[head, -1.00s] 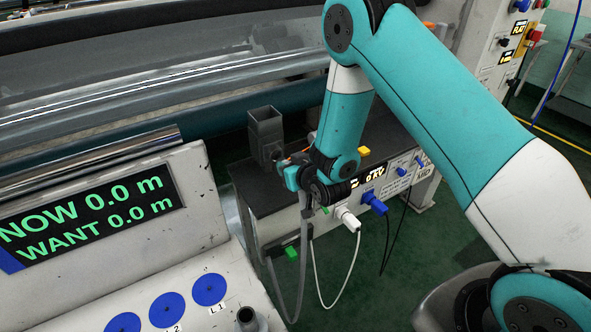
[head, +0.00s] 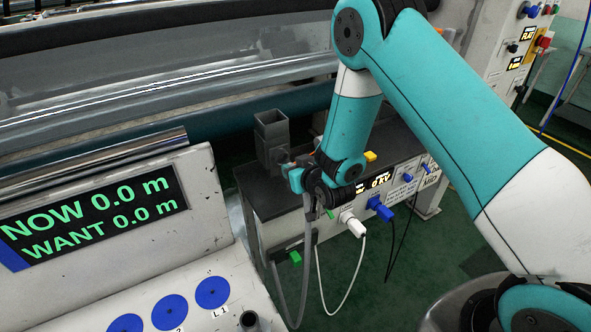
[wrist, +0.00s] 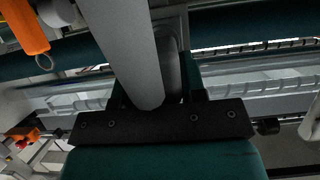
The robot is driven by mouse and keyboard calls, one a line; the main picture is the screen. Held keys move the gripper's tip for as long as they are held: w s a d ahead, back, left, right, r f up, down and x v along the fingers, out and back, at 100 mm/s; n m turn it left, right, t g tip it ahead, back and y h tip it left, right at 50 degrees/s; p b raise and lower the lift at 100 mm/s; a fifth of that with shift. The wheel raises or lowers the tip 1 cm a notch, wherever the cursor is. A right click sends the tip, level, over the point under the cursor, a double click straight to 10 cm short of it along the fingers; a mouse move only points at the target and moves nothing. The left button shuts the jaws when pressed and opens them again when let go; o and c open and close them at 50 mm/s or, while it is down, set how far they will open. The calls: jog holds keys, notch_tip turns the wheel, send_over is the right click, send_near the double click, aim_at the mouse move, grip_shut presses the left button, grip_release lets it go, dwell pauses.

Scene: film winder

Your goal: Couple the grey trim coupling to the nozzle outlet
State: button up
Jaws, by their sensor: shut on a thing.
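A grey hose (head: 305,262) hangs from my gripper (head: 300,180) toward the floor. In the wrist view a thick grey tube (wrist: 138,50) runs down to my gripper (wrist: 155,108), which is shut on its end, the grey trim coupling. The coupling's mouth and the fingertips are hidden. A dark grey, open-topped square nozzle box (head: 272,134) stands on the bench just left of my gripper. A short round outlet (head: 283,156) shows low on its side, close to my gripper. I cannot tell whether coupling and outlet touch.
The bench (head: 262,203) has a white front panel with a white plug (head: 352,224), a blue plug (head: 379,208) and hanging cables. The display console (head: 210,190) stands at left, rollers behind.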

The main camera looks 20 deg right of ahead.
aim_at(289, 163)
jog(key=shift+w, duration=0.15)
dwell(0.3)
jog(key=shift+w+a+b, duration=0.15)
jog(key=shift+w+b, duration=0.2)
jog(key=shift+w, duration=0.35)
jog(key=shift+w+a+b, duration=0.15)
jog(key=shift+w+b, duration=0.15)
jog(key=shift+w, duration=0.35)
jog(key=shift+b, duration=0.45)
jog(key=shift+w+a+b, duration=0.1)
jog(key=shift+w+b, duration=0.15)
jog(key=shift+b, duration=0.05)
jog(key=o, duration=1.2)
